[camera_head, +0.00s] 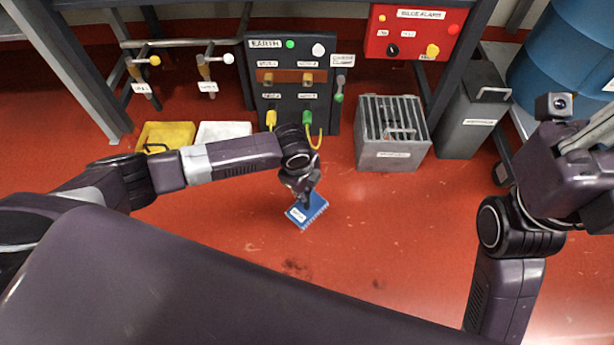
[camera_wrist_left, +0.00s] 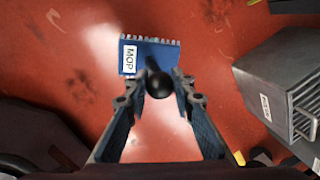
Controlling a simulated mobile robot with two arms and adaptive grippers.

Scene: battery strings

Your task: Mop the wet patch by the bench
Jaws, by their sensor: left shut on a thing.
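The mop (camera_head: 307,213) is a small blue pad with a fringed edge and a white label, over the red floor in front of the dark panel. My left gripper (camera_head: 304,190) is shut on its dark knob handle. In the left wrist view the mop (camera_wrist_left: 150,58) shows beyond the fingers, its label reading MOP, and the round knob (camera_wrist_left: 159,85) sits between them. I cannot tell whether the pad touches the floor. A pale glossy area (camera_wrist_left: 104,42) lies beside the mop; I cannot tell if it is water or reflected light. My right gripper (camera_head: 590,140) is at the right edge, jaws unclear.
A grey slatted bin (camera_head: 393,155) and a dark bin (camera_head: 470,125) stand right of the panel (camera_head: 262,104). A yellow tray (camera_head: 166,134) and a white tray (camera_head: 222,130) lie left of it. A blue drum (camera_head: 565,55) stands far right. The front floor is open, with dark stains (camera_head: 297,266).

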